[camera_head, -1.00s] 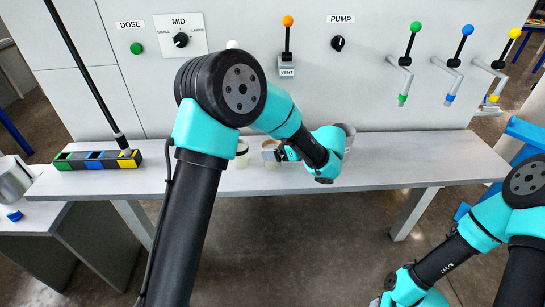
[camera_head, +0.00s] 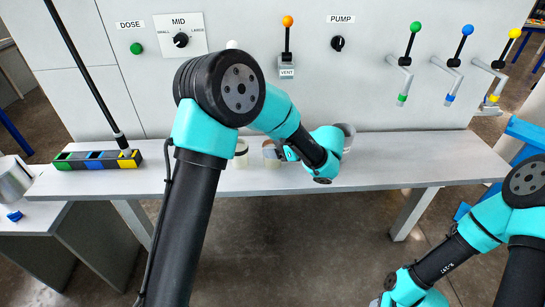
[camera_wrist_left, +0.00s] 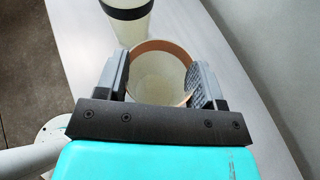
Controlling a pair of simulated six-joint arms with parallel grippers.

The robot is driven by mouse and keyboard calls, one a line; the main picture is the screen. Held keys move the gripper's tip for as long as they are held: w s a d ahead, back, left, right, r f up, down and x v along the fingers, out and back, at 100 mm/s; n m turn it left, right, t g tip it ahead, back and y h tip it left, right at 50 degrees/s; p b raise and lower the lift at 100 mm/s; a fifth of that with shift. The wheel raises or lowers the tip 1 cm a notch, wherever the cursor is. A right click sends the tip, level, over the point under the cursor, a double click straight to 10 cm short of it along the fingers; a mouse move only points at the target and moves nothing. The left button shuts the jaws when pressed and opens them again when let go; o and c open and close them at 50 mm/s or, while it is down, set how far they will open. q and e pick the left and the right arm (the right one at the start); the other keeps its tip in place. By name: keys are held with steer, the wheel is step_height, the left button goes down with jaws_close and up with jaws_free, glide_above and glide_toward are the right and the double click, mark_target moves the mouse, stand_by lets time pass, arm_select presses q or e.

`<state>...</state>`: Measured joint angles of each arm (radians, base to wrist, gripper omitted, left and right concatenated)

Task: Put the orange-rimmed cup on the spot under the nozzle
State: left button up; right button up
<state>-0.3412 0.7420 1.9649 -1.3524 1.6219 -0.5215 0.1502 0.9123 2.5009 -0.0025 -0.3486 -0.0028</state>
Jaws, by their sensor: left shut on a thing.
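The orange-rimmed cup (camera_wrist_left: 160,75) is cream-coloured and open at the top. In the left wrist view it stands between the two fingers of my left gripper (camera_wrist_left: 163,88), which is shut on its sides. In the head view the cup (camera_head: 270,145) shows only in part, behind my left wrist, at the bench top. I cannot tell whether its base touches the bench. The nozzle and the spot under it cannot be made out for certain; my left arm covers part of the bench. My right gripper is out of view; only its arm shows at the lower right.
A cream cup with a black band (camera_head: 241,153) stands just left of the held cup. A grey vessel (camera_head: 347,135) stands to the right, behind my wrist. A colour-blocked tray (camera_head: 98,160) lies at the bench's left. The bench's right half (camera_head: 430,158) is clear.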

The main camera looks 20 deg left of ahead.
arm_select(q)
steer(key=shift+c, duration=1)
steer(key=shift+r, duration=0.1)
steer(key=shift+r, duration=0.6)
steer(key=s+d+r, duration=0.1)
steer(key=s+d, duration=0.1)
steer(key=s, duration=0.5)
steer(key=s+d+r, duration=0.2)
steer(key=s+d, duration=0.1)
steer(key=s, duration=0.5)
steer(key=shift+r, duration=0.3)
steer(key=shift+s, duration=0.1)
